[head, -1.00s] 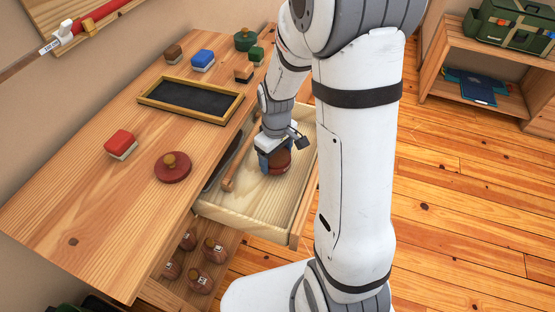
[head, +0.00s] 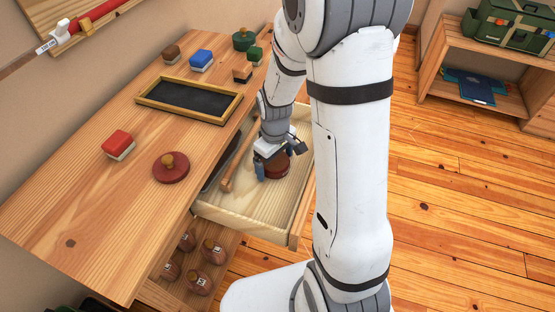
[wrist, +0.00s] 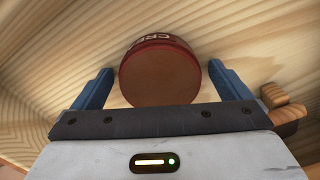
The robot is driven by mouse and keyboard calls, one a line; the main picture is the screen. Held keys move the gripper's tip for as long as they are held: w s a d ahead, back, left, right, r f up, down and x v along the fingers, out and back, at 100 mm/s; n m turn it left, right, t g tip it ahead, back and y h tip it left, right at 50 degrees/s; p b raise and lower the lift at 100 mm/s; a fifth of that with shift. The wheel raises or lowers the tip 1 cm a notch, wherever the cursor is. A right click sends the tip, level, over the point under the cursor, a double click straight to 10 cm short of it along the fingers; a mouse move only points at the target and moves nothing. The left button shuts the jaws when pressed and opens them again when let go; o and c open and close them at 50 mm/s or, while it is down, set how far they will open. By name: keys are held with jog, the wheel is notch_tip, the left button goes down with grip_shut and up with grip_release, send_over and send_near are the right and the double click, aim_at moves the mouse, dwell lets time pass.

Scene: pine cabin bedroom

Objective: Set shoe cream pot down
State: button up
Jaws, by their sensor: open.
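The shoe cream pot (head: 277,165) is a round brown-red pot standing on the floor of the open drawer (head: 240,209). In the wrist view the pot (wrist: 160,76) shows its plain brown top and part of a "CRE" label on its red side. My gripper (head: 271,168) is inside the drawer at the pot. In the wrist view its two blue fingers (wrist: 166,88) stand apart on either side of the pot, with gaps visible on both sides. The far side of the pot is hidden.
A wooden-handled tool (head: 238,160) lies along the drawer's left side. On the bench top are a red lid with a knob (head: 171,168), a red brush (head: 118,145) and a black tray (head: 190,99). Several brown jars (head: 198,283) stand on the shelf below.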

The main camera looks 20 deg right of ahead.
aim_at(275, 160)
notch_tip(275, 160, up, 11)
jog(key=p, duration=0.2)
jog(key=s+r+m+t, duration=0.2)
jog(key=s+r+m, duration=0.4)
jog(key=s+r, duration=0.3)
jog(key=s, duration=0.4)
jog(key=shift+s+d, duration=0.4)
